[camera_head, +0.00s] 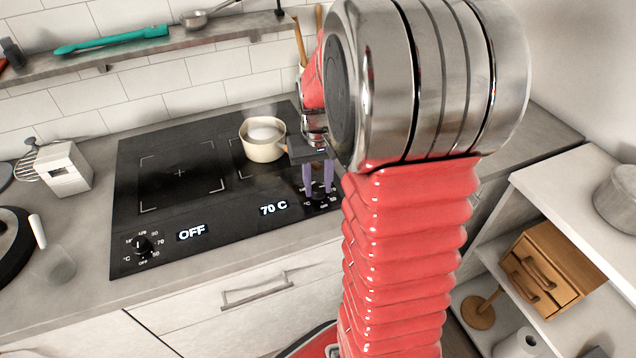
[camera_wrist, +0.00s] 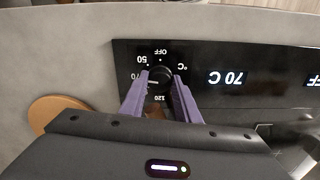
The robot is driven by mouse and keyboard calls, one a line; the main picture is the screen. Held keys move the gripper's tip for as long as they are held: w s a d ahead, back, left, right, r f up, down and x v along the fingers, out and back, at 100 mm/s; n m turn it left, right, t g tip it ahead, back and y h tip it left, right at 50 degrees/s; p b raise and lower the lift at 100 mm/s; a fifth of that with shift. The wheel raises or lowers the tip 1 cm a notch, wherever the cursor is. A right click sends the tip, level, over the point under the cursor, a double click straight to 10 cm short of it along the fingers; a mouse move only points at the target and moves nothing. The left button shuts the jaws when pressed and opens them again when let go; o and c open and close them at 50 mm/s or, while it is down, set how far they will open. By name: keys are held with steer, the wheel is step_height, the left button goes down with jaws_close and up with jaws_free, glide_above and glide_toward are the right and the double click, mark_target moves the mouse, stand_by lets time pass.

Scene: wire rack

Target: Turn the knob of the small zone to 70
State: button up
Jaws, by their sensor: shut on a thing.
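The knob of the small zone (camera_wrist: 158,77) is a dark round dial at the right end of the black cooktop (camera_head: 128,215). My gripper (camera_head: 318,192) has its purple fingers on either side of this knob and is shut on it. In the wrist view the fingers (camera_wrist: 161,80) clasp the dial, and the white pointer mark appears to face the 70 on the scale. The display beside it (camera_head: 273,208) reads 70 C. In the head view the fingers largely hide the knob.
The left knob (camera_head: 143,245) stands by a display reading OFF (camera_head: 191,232). A cream saucepan (camera_head: 264,141) steams on the small zone, its dark handle near my gripper. A wooden drawer box (camera_head: 548,265) sits on the right shelf. A wall shelf (camera_head: 180,42) runs behind the cooktop.

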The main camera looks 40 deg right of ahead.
mark_target(318, 187)
steer(key=shift+n, duration=0.7)
steer(key=o, duration=1)
steer(key=shift+o, duration=0.2)
steer(key=shift+r, duration=0.15)
step_height(318, 187, up, 14)
steer(key=shift+f, duration=0.25)
